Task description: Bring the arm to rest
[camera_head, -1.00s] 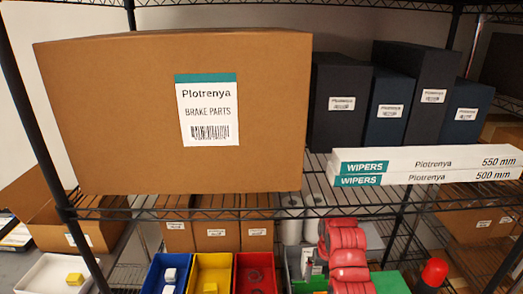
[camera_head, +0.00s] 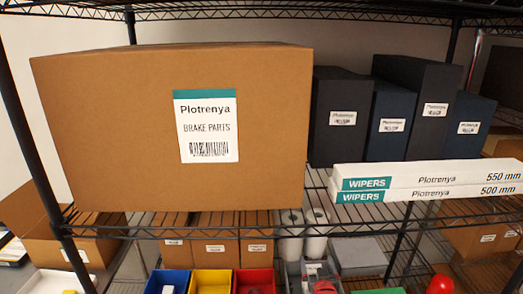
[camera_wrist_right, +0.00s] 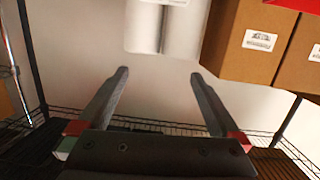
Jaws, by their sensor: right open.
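My right gripper shows in the wrist view (camera_wrist_right: 159,77), its two dark fingers spread apart with nothing between them. Two white rolls show beyond the fingertips at the top, apart from them. In the head view my right arm is mostly out of sight; a small red patch at the bottom edge, by the grey bin (camera_head: 293,273), may be part of it, but I cannot tell. My left gripper is in neither view.
A large brake parts carton (camera_head: 120,140) and wiper boxes (camera_head: 420,181) sit on the upper shelf, dark boxes (camera_head: 341,95) behind. Below are small cartons (camera_head: 215,231), white rolls (camera_head: 316,232), and blue, yellow (camera_head: 213,276) and red bins. A red rounded object (camera_head: 440,285) stands lower right.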

